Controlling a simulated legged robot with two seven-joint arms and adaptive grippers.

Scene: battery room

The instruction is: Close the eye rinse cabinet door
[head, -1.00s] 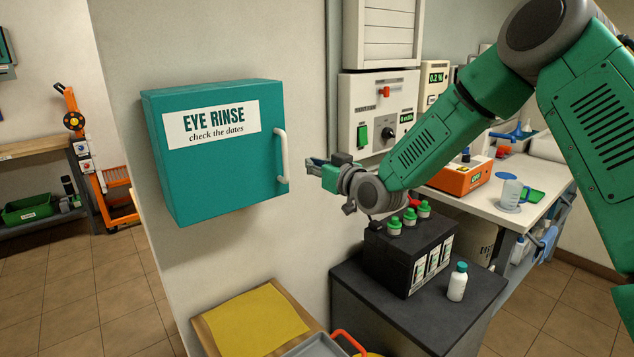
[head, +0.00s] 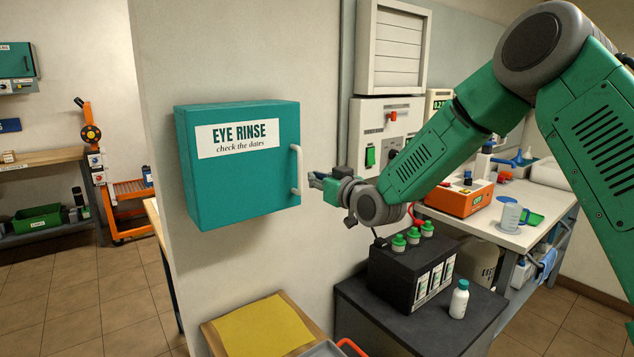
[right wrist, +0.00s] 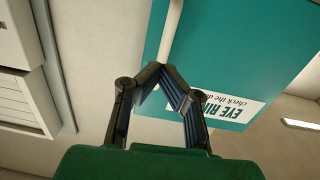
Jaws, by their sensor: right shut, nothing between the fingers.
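The teal eye rinse cabinet (head: 240,180) hangs on the pale wall, left of centre in the head view. Its door front carries a white label (head: 238,138) and a pale upright handle (head: 297,170) at the right edge. I see no gap around the door from here. My right gripper (head: 313,180) is shut and empty, just right of the handle. In the right wrist view the fingers (right wrist: 166,80) meet near the end of the handle (right wrist: 171,32), in front of the door (right wrist: 230,50); I cannot tell if they touch. My left gripper is not in view.
Below right, a black battery (head: 410,270) with green caps and a white bottle (head: 459,299) stand on a dark stand. A yellow mat (head: 262,328) lies on a wooden surface below the cabinet. A workbench (head: 520,235) is at right. The floor at left is open.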

